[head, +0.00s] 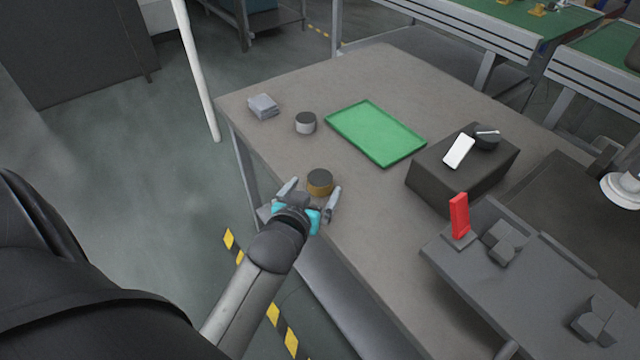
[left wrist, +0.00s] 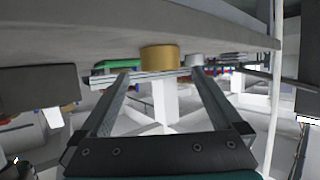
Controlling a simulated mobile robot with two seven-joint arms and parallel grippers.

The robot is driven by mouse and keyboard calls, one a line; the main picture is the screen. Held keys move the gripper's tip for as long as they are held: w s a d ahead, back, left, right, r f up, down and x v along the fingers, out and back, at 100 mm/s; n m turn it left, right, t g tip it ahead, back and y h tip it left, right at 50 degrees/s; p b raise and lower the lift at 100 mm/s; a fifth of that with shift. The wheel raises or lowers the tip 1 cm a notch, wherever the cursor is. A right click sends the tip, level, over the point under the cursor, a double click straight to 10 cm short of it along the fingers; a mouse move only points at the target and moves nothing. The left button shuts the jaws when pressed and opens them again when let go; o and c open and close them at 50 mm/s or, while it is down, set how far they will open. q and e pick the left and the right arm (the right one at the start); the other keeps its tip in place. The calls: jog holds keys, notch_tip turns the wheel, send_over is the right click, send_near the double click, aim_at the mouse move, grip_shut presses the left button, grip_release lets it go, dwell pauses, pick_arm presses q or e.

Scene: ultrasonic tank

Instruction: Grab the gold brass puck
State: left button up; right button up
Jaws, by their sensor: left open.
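The gold brass puck (head: 320,188) is a short cylinder with a dark top, upright on the grey table near its front left edge. In the left wrist view the puck (left wrist: 160,58) shows just beyond the fingertips, roughly centred between them; that picture appears upside down. My left gripper (head: 312,190) is open and empty at the table edge. Its fingers spread toward either side of the puck, without visible contact. The fingers also frame the left wrist view (left wrist: 161,76). My right gripper is not in view.
A silver-grey puck (head: 305,123) and a grey stack (head: 263,106) stand farther back. A green tray (head: 352,141) lies right of them. A dark box (head: 440,184) carries a white slab (head: 459,151). A red block (head: 459,216) stands at right. Table around the gold puck is clear.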

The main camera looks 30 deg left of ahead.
aim_at(319, 181)
pick_arm(q)
jog(key=b+x, duration=0.1)
jog(key=x, duration=0.4)
jog(key=shift+f+b, duration=0.15)
jog(key=shift+b, duration=0.25)
jog(key=shift+w, duration=0.2)
jog(key=shift+c, duration=0.2)
jog(key=c, duration=0.4)
grip_shut()
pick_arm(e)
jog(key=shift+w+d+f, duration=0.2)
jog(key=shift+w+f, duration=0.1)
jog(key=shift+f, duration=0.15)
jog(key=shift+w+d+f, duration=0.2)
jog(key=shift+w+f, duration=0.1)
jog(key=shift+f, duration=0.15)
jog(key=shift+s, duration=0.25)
